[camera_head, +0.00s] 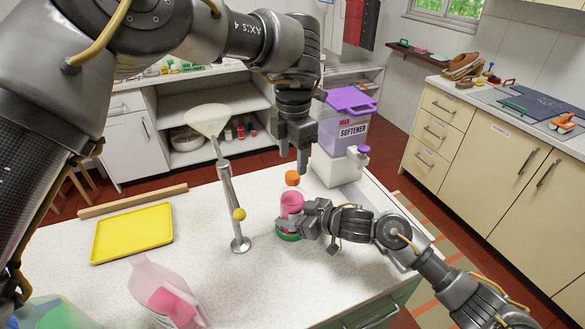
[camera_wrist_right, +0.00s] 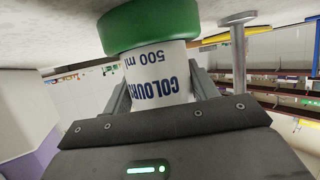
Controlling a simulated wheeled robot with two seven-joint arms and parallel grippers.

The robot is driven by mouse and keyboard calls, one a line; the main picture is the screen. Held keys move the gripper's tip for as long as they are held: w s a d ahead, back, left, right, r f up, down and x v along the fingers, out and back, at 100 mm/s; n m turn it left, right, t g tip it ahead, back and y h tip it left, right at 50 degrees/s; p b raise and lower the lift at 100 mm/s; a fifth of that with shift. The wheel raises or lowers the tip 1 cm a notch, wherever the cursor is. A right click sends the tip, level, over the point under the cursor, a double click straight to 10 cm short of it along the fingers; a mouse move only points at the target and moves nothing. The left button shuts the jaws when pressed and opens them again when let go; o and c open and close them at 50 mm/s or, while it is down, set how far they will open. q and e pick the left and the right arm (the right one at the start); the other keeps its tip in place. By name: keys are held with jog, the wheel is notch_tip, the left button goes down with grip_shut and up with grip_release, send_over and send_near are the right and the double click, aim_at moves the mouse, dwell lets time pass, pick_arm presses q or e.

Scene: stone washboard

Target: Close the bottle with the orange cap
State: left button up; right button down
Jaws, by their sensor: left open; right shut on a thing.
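A pink bottle (camera_head: 291,203) with a green base (camera_head: 288,237) stands near the right part of the white counter. In the right wrist view its white label (camera_wrist_right: 158,75) and green base (camera_wrist_right: 150,25) appear upside down. My right gripper (camera_head: 309,221) is shut on the bottle from the right. The orange cap (camera_head: 292,177) shows just above the pink part of the bottle; I cannot tell whether it touches the bottle. My left gripper (camera_head: 293,166) is open, pointing down directly above the orange cap. I cannot see a gap between its fingertips and the cap clearly.
A metal stand (camera_head: 231,205) with a funnel-like top is left of the bottle. A yellow tray (camera_head: 132,232) and a clear pink bottle (camera_head: 165,295) are at left. The counter's front middle is clear.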

jog(key=shift+s+f, duration=0.15)
jog(key=shift+f, duration=0.15)
pick_arm(q)
notch_tip(320, 180, up, 7)
jog(key=shift+s+f, duration=0.1)
pick_arm(e)
jog(key=c, duration=0.8)
grip_release()
jog(key=o, duration=0.4)
jog(key=shift+r, duration=0.15)
jog(key=shift+o, duration=0.2)
pick_arm(q)
jog(key=shift+f+b, duration=0.5)
jog(key=shift+f, duration=0.05)
pick_arm(e)
jog(key=v, duration=1)
jog(key=shift+d+r, duration=0.15)
jog(key=shift+d, duration=0.1)
jog(key=shift+s, duration=0.15)
